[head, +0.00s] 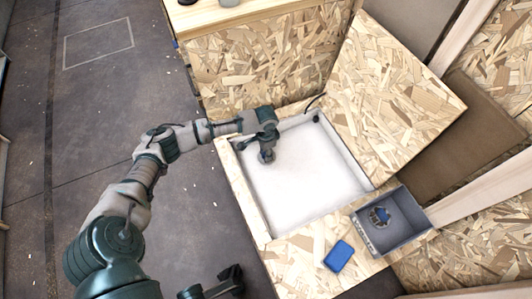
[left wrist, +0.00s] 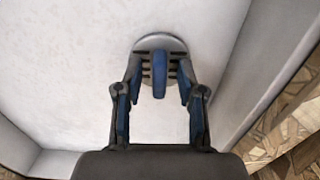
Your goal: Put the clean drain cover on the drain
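My left gripper (head: 267,155) reaches down into the white basin, near its upper left corner. In the left wrist view a round grey slotted drain cover (left wrist: 173,43) lies against the white basin floor. A blue upright grip (left wrist: 160,75) stands at its middle. My left gripper (left wrist: 160,85) is open, its blue-padded fingers on either side of this grip, with a gap at each side. The drain hole itself is hidden. Dark parts at the head view's lower edge may be my right gripper (head: 212,284).
The white basin (head: 310,180) is framed by chipboard walls. The grey crate (head: 421,240) stands at its lower right corner. The basin's middle is clear.

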